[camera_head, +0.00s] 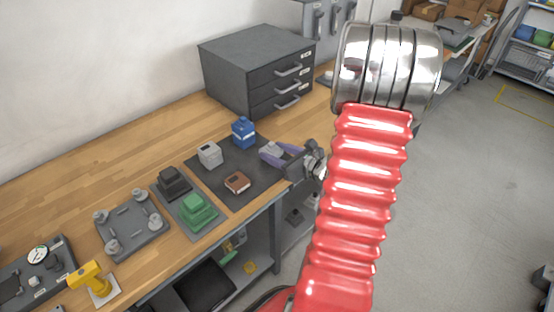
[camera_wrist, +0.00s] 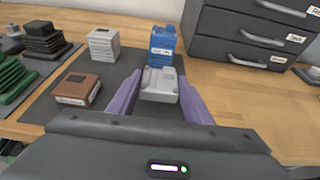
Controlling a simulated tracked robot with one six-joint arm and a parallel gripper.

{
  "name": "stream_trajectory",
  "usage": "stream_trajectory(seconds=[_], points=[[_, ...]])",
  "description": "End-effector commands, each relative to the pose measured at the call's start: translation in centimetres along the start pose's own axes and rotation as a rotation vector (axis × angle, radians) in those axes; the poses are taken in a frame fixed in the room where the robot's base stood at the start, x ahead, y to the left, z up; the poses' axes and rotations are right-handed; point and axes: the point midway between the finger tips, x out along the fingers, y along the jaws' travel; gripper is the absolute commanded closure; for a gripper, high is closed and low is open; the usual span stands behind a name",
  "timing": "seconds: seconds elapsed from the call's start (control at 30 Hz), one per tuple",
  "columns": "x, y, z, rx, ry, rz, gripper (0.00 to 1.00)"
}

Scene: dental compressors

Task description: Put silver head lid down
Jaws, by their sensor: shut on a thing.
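The silver head lid (camera_wrist: 159,86) is a small light-grey block with raised details on top. In the wrist view it sits between the two purple fingers of my gripper (camera_wrist: 158,98), which is shut on it. In the head view my gripper (camera_head: 279,154) reaches in from the right over the dark mat's right part, and the silver head lid (camera_head: 271,149) shows only partly between the fingers. The lid is at or just above the mat; I cannot tell whether it touches.
On the dark mat (camera_head: 222,166) stand a blue bottle-like block (camera_head: 243,132), a light-grey box (camera_head: 209,154) and a brown box (camera_head: 237,182). Green (camera_head: 198,209) and black (camera_head: 174,181) stepped parts stand to the left. A grey drawer cabinet (camera_head: 232,72) stands behind.

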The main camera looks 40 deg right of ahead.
Motion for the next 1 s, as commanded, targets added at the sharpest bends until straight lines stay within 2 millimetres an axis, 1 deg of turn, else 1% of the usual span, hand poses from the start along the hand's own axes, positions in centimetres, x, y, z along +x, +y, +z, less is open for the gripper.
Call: stream_trajectory(seconds=[0.1,0.3,0.73,0.77,1.0], points=[[0.4,0.0,-1.3,0.004,0.002,0.000,0.81],[1.0,0.1,-3.1,0.001,0.001,0.001,0.81],[1.1,0.1,-3.5,0.000,0.000,0.001,0.81],[1.1,0.1,-3.5,0.001,0.000,0.001,0.54],[1.1,0.1,-3.5,0.000,0.000,0.001,0.37]])
